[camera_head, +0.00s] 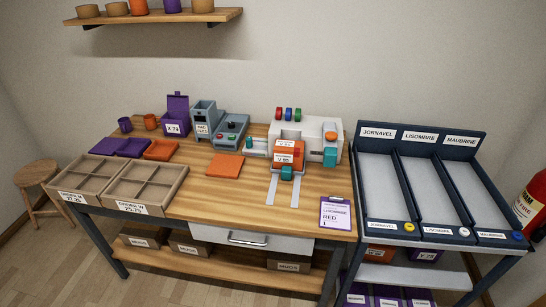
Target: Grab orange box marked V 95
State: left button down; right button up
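An orange box (289,153) stands at the white press machine (307,130), near the back of the wooden table, right of centre. White labels show on its front; the lower one seems to read V 95, but it is small. A teal block (286,173) sits just in front of it. Another orange box (380,251) is on the shelf under the sloped rack, partly hidden, its label too small to read. Neither of my grippers is in view.
Two divided trays (86,178) stand at the table's left. A purple box (176,118) marked V 73 or similar and grey machines (230,131) stand at the back. A purple card (336,213) lies front right. The sloped rack (440,185) is empty. The table's front middle is clear.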

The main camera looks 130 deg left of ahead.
aim_at(289, 152)
jog(key=u, duration=4.25)
jog(key=k, duration=0.6)
jog(key=u, duration=0.7)
jog(key=i, duration=1.15)
jog(key=z, duration=0.35)
